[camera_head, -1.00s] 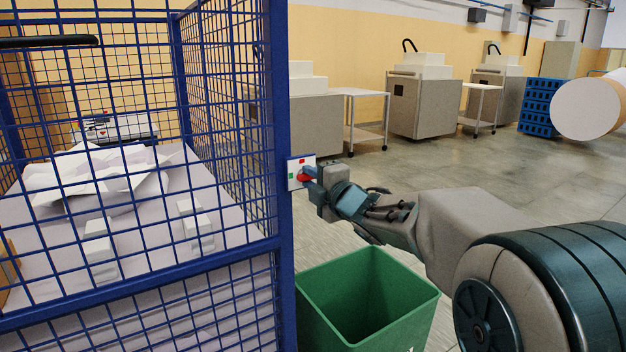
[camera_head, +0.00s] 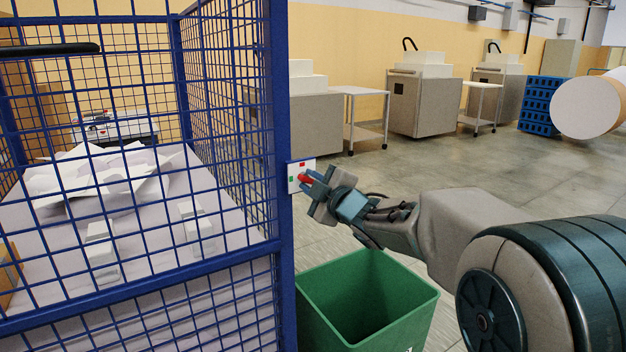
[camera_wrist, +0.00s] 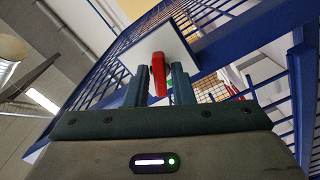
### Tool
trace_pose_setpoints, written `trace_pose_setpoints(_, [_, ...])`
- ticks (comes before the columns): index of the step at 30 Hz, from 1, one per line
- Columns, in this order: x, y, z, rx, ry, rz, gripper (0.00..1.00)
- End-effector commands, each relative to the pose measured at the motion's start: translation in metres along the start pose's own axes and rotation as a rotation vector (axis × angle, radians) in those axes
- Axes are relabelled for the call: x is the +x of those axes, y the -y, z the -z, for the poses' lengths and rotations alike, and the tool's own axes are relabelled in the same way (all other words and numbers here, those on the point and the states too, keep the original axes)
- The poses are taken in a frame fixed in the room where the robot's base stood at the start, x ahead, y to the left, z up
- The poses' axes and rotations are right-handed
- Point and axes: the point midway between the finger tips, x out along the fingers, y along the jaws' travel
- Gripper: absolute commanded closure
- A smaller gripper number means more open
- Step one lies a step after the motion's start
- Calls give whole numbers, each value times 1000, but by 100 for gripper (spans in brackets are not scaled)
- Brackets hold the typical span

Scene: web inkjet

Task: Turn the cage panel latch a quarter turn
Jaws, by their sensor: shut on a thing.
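The red latch handle (camera_head: 304,178) sits on a small white plate (camera_head: 294,187) with a red mark and a green mark, fixed to the cage's blue corner post. My gripper (camera_head: 311,181) is at the plate, tilted, with its fingers on the handle. In the wrist view the red handle (camera_wrist: 158,76) stands between the two fingers of my gripper (camera_wrist: 160,88), in front of the white plate (camera_wrist: 172,45). The gripper is shut on the handle. In the head view the fingers partly hide the handle.
The blue mesh cage (camera_head: 282,120) fills the left, with crumpled paper (camera_head: 95,180) and small white blocks inside. A green bin (camera_head: 365,300) stands on the floor below my arm. Open floor (camera_head: 440,165) lies behind, before grey machines (camera_head: 425,100) and carts.

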Motion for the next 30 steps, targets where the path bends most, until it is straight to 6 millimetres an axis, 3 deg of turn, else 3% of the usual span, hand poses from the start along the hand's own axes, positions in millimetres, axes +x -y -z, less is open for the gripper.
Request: trace_pose_setpoints(30, [0, -3, 0, 910, 1, -2, 100])
